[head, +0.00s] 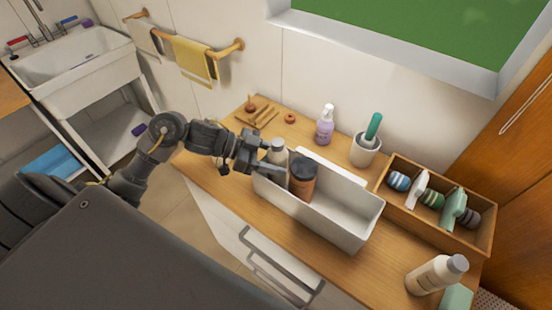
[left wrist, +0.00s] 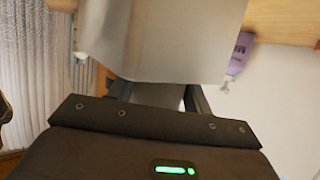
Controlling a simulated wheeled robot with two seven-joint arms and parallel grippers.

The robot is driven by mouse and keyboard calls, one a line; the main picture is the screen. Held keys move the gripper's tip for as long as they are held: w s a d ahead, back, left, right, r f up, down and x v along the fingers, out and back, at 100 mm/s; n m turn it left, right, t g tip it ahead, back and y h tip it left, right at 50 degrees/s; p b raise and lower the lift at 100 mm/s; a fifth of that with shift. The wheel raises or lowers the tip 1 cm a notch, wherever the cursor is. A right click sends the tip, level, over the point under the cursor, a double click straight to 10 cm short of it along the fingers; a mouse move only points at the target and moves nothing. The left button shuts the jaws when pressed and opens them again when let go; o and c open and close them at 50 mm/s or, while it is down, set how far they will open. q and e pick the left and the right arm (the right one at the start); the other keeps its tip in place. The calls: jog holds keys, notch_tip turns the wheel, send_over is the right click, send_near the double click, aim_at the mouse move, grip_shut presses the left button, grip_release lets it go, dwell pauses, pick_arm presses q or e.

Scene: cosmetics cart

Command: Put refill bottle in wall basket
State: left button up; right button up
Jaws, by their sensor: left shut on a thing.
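The white basket (head: 345,222) is a long open bin standing on the wooden counter. My right gripper is not in view.
A purple spray bottle (head: 325,125) and a white cup with a green-handled brush (head: 365,150) stand behind the basket. A wooden divided tray (head: 483,236) is at right. Another pale bottle (head: 432,277) stands at front right. Small wooden items (head: 262,118) lie at back left.

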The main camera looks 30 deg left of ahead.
pick_arm(q)
jog(key=shift+f, duration=0.15)
jog(key=shift+f, duration=0.15)
jog(key=o, duration=0.9)
jog(key=shift+a+r, duration=0.1)
jog(key=shift+r, duration=0.15)
jog(key=b+v, duration=0.2)
jog(key=v, duration=0.9)
jog(key=shift+s+a+r, duration=0.2)
jog(key=shift+a, duration=0.1)
